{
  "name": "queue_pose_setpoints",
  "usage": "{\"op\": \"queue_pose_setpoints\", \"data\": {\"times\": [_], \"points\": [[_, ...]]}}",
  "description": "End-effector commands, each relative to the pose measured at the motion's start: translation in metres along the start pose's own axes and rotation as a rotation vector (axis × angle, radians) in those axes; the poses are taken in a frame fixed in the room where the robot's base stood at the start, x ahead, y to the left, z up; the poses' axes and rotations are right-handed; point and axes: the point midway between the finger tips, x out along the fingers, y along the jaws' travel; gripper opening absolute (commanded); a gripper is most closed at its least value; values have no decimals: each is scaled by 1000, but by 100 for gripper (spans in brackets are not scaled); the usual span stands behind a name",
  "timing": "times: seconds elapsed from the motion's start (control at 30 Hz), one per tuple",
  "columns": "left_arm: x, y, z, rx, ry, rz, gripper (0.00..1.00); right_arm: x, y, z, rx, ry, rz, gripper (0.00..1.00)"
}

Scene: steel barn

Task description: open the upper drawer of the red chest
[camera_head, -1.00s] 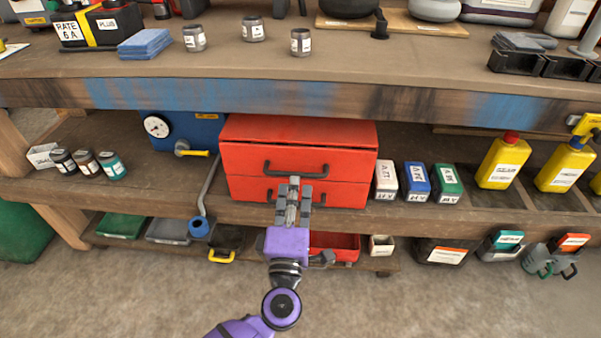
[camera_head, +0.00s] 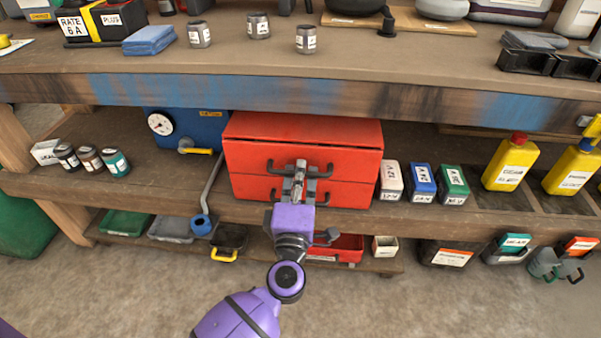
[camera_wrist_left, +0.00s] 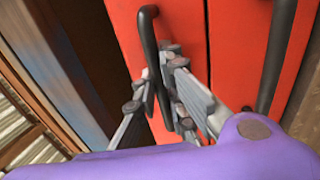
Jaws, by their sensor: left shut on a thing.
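The red chest (camera_head: 258,133) stands on the shelf under the workbench, with an upper and a lower drawer. Both drawers look shut. The upper drawer's dark bar handle (camera_head: 325,171) runs across its front. My left gripper (camera_head: 300,166) is at the middle of that handle, shut on it. In the left wrist view the upper handle (camera_wrist_left: 147,40) passes between the fingers (camera_wrist_left: 158,84), and the lower handle (camera_wrist_left: 277,52) is to the right, apart from them. The middle of the lower handle is hidden by my gripper in the head view. My right gripper is not in view.
Small white, blue and green boxes (camera_head: 421,180) stand right of the chest. A blue box with a gauge (camera_head: 185,128) and a grey lever (camera_head: 211,186) are at its left. The bench top edge (camera_head: 300,98) overhangs above. Bins, including a red one (camera_head: 347,243), sit below.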

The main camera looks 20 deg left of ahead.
Motion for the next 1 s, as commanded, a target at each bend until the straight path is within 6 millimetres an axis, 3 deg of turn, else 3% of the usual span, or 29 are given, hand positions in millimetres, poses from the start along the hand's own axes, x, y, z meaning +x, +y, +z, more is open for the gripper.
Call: {"op": "queue_pose_setpoints", "data": {"times": [0.2, 0.37, 1.0], "points": [[-2, 0, 0, 0, 0, 0, 0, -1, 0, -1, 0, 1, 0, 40], [-18, 4, 0, 0, 0, -2, 0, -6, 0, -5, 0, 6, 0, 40], [-183, 37, 0, 0, -1, -3, 0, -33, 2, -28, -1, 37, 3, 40]]}}
